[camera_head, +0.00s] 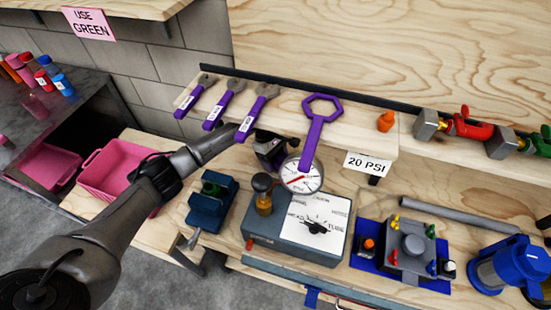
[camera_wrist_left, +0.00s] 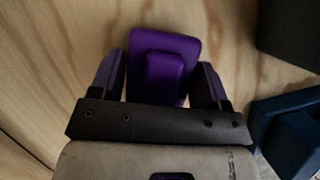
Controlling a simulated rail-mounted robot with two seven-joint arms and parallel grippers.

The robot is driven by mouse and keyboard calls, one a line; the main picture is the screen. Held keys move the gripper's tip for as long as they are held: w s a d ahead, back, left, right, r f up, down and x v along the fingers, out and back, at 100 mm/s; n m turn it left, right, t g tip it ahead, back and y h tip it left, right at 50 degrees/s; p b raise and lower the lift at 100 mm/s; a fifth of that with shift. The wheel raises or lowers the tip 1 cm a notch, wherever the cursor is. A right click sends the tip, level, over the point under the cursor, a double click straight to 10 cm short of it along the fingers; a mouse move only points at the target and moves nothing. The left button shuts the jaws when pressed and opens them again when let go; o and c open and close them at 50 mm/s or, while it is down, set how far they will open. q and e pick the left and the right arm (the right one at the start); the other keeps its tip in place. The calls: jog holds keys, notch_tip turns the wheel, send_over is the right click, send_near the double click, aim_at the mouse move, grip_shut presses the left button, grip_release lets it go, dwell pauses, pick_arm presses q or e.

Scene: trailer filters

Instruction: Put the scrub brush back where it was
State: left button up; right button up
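My left arm reaches in from the left in the head view, and its gripper (camera_head: 270,150) is over the wooden bench, left of the pressure gauge. In the left wrist view a purple block with a smaller raised block on it, which looks like the scrub brush (camera_wrist_left: 180,60), sits between the two fingers of the left gripper (camera_wrist_left: 162,75). The fingers lie close along both its sides and look closed on it. Its underside and bristles are hidden. In the head view the brush is too small and dark to make out clearly. My right gripper is not in view.
A gauge (camera_head: 301,178) and a grey tester box (camera_head: 290,235) stand right of the gripper. A blue vise-like tool (camera_head: 212,203) is in front. Purple wrenches (camera_head: 232,100) and a purple ring-ended tool (camera_head: 322,107) are at the shelf. A pink bin (camera_head: 112,165) stands left.

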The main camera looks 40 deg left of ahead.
pick_arm(q)
jog(key=shift+o, duration=1.2)
jog(key=shift+r, duration=0.1)
jog(key=shift+r+p, duration=0.25)
jog(key=shift+p, duration=0.1)
jog(key=v, duration=0.4)
jog(key=shift+w+a+r, duration=0.1)
jog(key=shift+r, duration=0.05)
jog(key=a, duration=1)
jog(key=shift+w+a+r+b, duration=0.1)
jog(key=shift+a+r+b, duration=0.05)
jog(key=shift+a+b, duration=0.15)
jog(key=shift+a, duration=0.8)
